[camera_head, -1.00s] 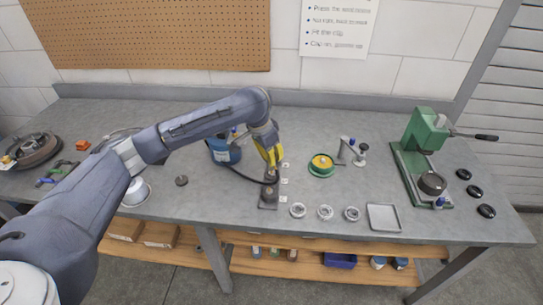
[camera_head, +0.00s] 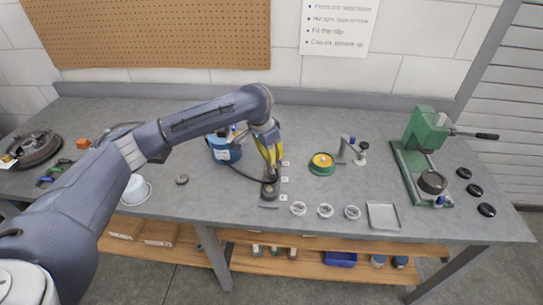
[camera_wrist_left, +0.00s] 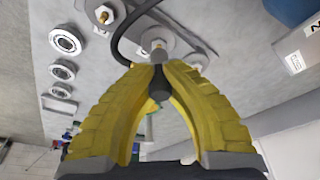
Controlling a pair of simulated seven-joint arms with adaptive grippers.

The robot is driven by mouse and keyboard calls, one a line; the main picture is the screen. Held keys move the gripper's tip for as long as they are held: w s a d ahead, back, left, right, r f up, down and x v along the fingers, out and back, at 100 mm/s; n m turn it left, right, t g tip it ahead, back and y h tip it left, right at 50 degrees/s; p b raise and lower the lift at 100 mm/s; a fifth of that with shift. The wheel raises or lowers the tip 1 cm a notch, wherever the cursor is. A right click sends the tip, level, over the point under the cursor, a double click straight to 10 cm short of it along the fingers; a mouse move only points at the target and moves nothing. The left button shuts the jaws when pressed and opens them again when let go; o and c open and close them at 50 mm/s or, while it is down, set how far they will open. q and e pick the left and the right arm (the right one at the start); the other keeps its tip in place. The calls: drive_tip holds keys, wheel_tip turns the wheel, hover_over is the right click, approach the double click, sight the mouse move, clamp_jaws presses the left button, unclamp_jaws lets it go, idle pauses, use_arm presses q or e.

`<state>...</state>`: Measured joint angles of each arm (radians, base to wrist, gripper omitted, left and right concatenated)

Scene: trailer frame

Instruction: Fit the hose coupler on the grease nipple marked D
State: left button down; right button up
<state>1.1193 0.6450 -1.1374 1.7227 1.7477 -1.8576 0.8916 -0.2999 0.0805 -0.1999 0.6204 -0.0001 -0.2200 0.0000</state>
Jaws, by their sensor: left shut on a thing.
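My left gripper (camera_head: 271,167) has yellow fingers and is over the narrow grey nipple plate (camera_head: 268,205) at the bench's middle. In the left wrist view its fingertips (camera_wrist_left: 158,68) are shut on the hose coupler (camera_wrist_left: 158,83), a dark cylinder with a grey end. The black hose (camera_wrist_left: 118,42) curves away from it. The coupler's end lines up with a middle nipple (camera_wrist_left: 159,44) on a round base; I cannot tell whether they touch. Another brass-tipped nipple (camera_wrist_left: 104,14) stands farther along the plate. The small label cards are too small to read surely. My right gripper is not in view.
A blue canister (camera_head: 224,149) stands left of the plate. Several round fittings (camera_head: 325,211) and a grey tray (camera_head: 383,216) lie to the right. A green-and-yellow round part (camera_head: 321,163) and a green press (camera_head: 422,150) are farther right.

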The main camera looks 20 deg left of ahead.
use_arm(q)
drive_tip(key=shift+x, duration=0.85)
idle(2.6)
drive_tip(key=c, duration=1)
unclamp_jaws()
drive_tip(key=shift+s+a, duration=0.1)
drive_tip(key=shift+s, duration=0.05)
drive_tip(key=shift+c, duration=0.2)
drive_tip(key=shift+w+d+v, duration=0.15)
drive_tip(key=shift+w+v, duration=0.05)
drive_tip(key=shift+v, duration=0.9)
drive_tip(key=shift+w+d+v, duration=0.15)
drive_tip(key=shift+w+v, duration=0.05)
drive_tip(key=shift+v, duration=0.9)
drive_tip(key=shift+w+d+v, duration=0.15)
drive_tip(key=shift+w+v, duration=0.1)
drive_tip(key=shift+v, duration=0.9)
drive_tip(key=shift+r, duration=0.15)
